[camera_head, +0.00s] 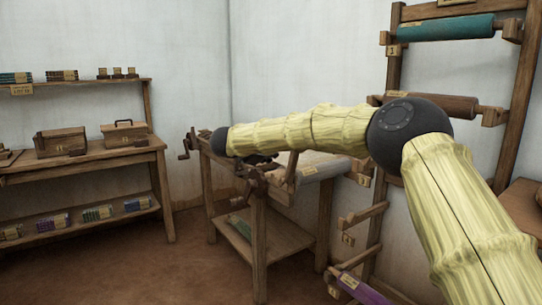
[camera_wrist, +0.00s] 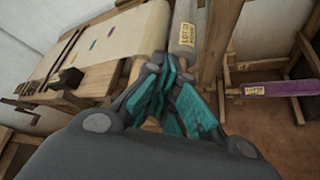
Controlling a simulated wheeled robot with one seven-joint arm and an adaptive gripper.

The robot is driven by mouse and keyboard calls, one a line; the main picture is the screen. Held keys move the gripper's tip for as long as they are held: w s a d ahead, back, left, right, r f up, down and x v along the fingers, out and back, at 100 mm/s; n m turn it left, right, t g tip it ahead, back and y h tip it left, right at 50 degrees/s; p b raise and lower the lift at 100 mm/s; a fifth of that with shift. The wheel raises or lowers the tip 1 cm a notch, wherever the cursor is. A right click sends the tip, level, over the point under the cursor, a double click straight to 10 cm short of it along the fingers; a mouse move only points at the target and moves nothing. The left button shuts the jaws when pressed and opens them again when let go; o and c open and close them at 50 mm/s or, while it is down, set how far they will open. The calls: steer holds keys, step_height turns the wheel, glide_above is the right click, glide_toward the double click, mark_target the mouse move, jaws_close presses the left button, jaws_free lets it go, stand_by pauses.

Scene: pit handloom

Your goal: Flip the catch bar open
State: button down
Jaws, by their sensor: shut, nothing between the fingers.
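My gripper (camera_wrist: 160,66) shows in the wrist view with its teal-and-grey fingers drawn together and nothing between them. The fingertips are over the loom, close to a wooden upright and a grey roller (camera_wrist: 184,28) with a paper label. I cannot tell whether they touch anything. Cream cloth (camera_wrist: 125,35) with small coloured marks is to their left. In the head view the wooden loom (camera_head: 258,215) stands in the middle, and my arm hides much of its top. I cannot single out the catch bar for sure; the fingers may cover it.
A crank handle (camera_head: 184,147) sticks out at the loom's left end. A wooden rack (camera_head: 392,85) with a teal roll (camera_head: 446,28) and a brown roll (camera_head: 440,106) stands at right. A purple roll (camera_head: 362,290) juts out low. A side table (camera_head: 90,158) holds boxes at left. Floor between is clear.

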steer(key=s+a+f, duration=0.1)
steer(key=s+a, duration=0.2)
steer(key=s, duration=0.4)
steer(key=shift+s+p, duration=0.2)
steer(key=shift+p, duration=0.1)
steer(key=shift+f, duration=0.1)
